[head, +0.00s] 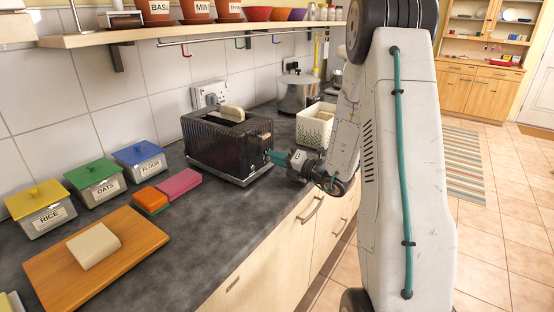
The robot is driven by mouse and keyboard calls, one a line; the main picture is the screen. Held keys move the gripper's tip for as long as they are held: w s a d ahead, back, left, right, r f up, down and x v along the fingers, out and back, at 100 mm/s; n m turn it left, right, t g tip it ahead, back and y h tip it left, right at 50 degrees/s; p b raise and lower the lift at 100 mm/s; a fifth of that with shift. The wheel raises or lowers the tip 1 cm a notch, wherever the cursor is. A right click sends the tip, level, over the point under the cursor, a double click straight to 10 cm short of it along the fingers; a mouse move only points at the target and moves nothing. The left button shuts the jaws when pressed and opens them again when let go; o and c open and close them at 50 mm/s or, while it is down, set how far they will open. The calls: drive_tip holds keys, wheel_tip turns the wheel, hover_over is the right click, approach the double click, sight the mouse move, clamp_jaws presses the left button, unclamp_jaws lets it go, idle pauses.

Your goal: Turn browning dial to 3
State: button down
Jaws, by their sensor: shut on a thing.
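The black ribbed toaster (215,150) stands on the dark counter, with a slice of bread (232,113) showing in its top slot. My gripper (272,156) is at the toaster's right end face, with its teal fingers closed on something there. It appears to be the browning dial, but the fingers cover it. The dial's numbers and pointer are hidden, so its setting cannot be read.
A perforated cream basket (313,128) and a metal pot (298,94) stand behind my gripper. A pink sponge (180,184), an orange block (151,200), labelled canisters (94,184) and a wooden board (140,235) lie to the left. A shelf (200,31) runs above the counter.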

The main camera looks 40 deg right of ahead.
drive_tip(key=shift+f+m, duration=0.1)
drive_tip(key=shift+m, duration=0.3)
drive_tip(key=c, duration=1.2)
unclamp_jaws()
drive_tip(key=shift+s, duration=0.1)
drive_tip(key=v, duration=0.7)
drive_tip(key=shift+s+d, duration=0.15)
drive_tip(key=shift+s, duration=0.15)
